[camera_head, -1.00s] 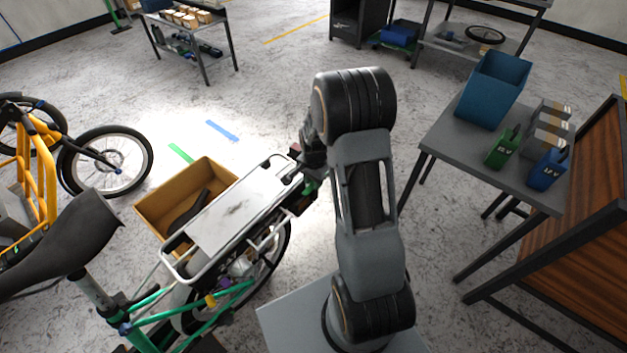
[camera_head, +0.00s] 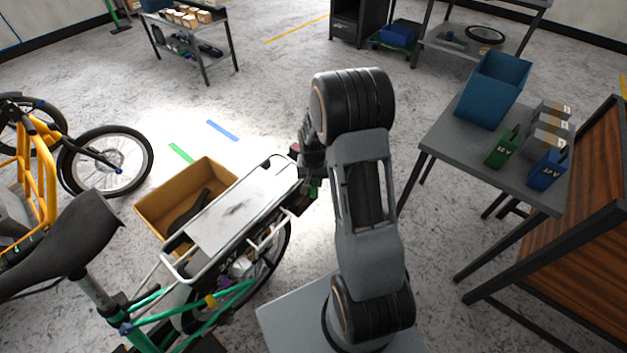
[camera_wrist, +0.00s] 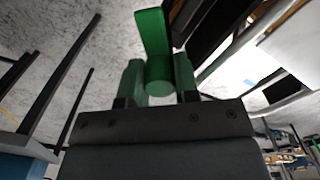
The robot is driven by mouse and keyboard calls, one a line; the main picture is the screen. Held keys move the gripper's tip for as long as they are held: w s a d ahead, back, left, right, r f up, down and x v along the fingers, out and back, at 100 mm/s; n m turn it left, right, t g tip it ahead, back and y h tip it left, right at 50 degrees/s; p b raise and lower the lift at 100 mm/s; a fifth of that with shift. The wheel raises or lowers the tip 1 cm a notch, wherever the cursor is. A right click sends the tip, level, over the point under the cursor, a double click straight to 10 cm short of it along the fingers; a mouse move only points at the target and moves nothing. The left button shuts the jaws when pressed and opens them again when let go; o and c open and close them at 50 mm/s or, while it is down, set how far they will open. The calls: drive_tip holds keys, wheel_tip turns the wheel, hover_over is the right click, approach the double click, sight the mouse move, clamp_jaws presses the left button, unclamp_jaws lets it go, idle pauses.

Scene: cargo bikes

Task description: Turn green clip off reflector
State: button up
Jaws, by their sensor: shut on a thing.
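The green clip (camera_wrist: 153,40) is a bright green piece with a flat lever and a rounded end, seen in the wrist view between my two fingers. My gripper (camera_wrist: 159,78) is shut on it. In the camera_head view my gripper (camera_head: 313,186) is at the rear end of the silver bike rack (camera_head: 235,210), and the clip is too small and covered to make out clearly. A dark block (camera_head: 300,201) is beside the gripper at the rack's end. I cannot tell whether it is the reflector, or whether the clip touches it.
A cardboard-coloured box (camera_head: 150,212) is beyond the rack. A black saddle (camera_head: 75,235) is at the left. A grey table (camera_head: 455,160) with a blue bin (camera_head: 494,90) stands at the right, near a wood-panelled frame (camera_head: 570,240). Open floor lies behind the rack.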

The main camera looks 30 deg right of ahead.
drive_tip(key=n, duration=0.5)
drive_tip(key=shift+n, duration=0.3)
drive_tip(key=n, duration=0.4)
drive_tip(key=shift+n+p, duration=0.3)
drive_tip(key=o, duration=0.9)
drive_tip(key=shift+o, duration=0.2)
wheel_tip(320, 180, up, 14)
drive_tip(key=p, duration=0.1)
drive_tip(key=shift+a+p, duration=0.3)
drive_tip(key=shift+p, duration=0.05)
drive_tip(key=shift+w+f, duration=0.1)
